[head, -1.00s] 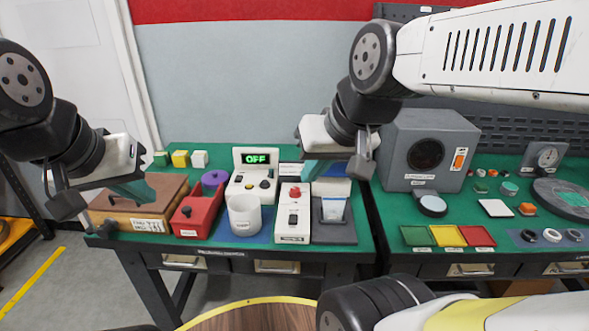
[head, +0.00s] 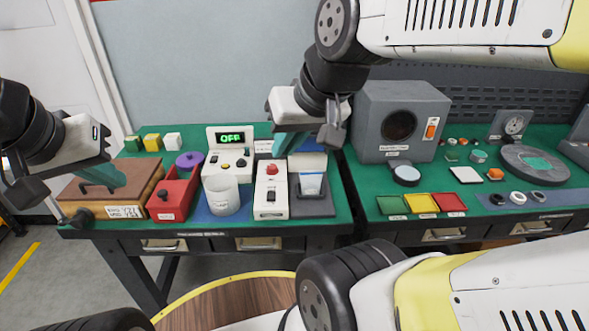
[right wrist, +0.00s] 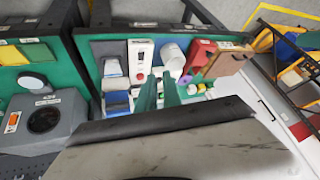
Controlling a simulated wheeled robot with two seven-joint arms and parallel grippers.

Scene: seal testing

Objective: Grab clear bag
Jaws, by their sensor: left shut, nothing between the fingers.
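The clear bag (head: 312,184) appears as a pale, translucent pouch upright in a dark grey holder (head: 318,207) at the right end of the left bench. It also shows in the right wrist view (right wrist: 112,67), where its outline is small and unclear. My right gripper (head: 289,145) is above the back of the bench, up and left of the bag in the head view. In the right wrist view its two green fingers (right wrist: 159,93) are apart with nothing between them. My left gripper (head: 105,178) is shut and empty over the brown box at the far left.
A white box with a red button (head: 271,190) stands just left of the holder. Further left are a white cup (head: 221,194), an "OFF" display unit (head: 230,150), a red box (head: 172,195) and a brown box (head: 130,197). A grey speaker box (head: 400,120) stands right.

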